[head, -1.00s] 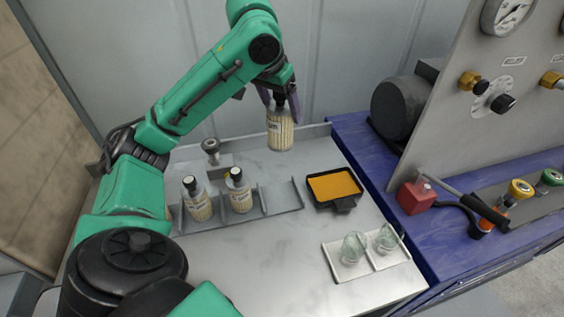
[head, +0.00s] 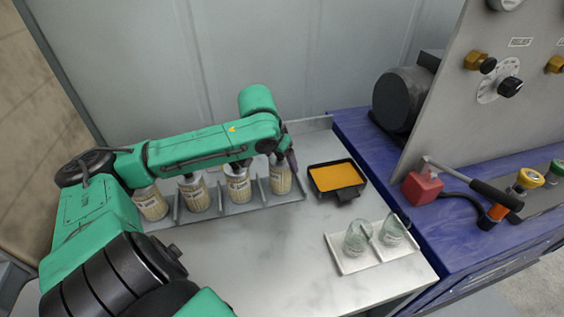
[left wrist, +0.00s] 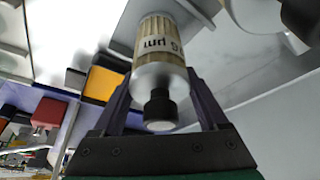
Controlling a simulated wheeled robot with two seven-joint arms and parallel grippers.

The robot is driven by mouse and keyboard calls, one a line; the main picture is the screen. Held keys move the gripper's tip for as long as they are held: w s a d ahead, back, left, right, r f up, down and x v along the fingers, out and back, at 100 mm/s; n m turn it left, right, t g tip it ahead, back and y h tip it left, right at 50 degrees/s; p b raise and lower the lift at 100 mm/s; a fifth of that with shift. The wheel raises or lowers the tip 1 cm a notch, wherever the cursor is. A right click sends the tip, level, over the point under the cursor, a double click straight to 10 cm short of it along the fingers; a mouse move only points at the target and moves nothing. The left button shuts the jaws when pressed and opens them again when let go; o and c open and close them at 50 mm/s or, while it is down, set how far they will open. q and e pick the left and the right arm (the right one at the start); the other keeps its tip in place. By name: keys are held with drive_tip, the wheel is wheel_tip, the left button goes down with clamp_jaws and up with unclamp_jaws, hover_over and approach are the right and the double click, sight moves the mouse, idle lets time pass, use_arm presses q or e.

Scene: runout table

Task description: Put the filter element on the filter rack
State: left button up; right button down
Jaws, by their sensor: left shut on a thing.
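The filter element (head: 281,178), a pale pleated cylinder with a black neck and a printed label, is at the rightmost bay of the grey filter rack (head: 255,208). It looks upright; I cannot tell whether its base touches the rack floor. My left gripper (head: 290,157) is shut on its upper part. In the left wrist view the filter element (left wrist: 158,45) sits between the two fingers of the left gripper (left wrist: 162,88), its black cap toward the palm. Several similar filter elements stand in the bays to the left, their tops partly hidden by my arm. My right gripper is not in view.
A black tray with an orange pad (head: 337,180) lies just right of the rack. A white holder (head: 352,265) with two glass cups stands at front right. A red block (head: 421,188) sits on the blue bench. The front middle of the table is clear.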

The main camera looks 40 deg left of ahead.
use_arm(q)
drive_tip(key=o, duration=1.5)
drive_tip(key=v, duration=1.2)
drive_tip(key=shift+f, duration=0.1)
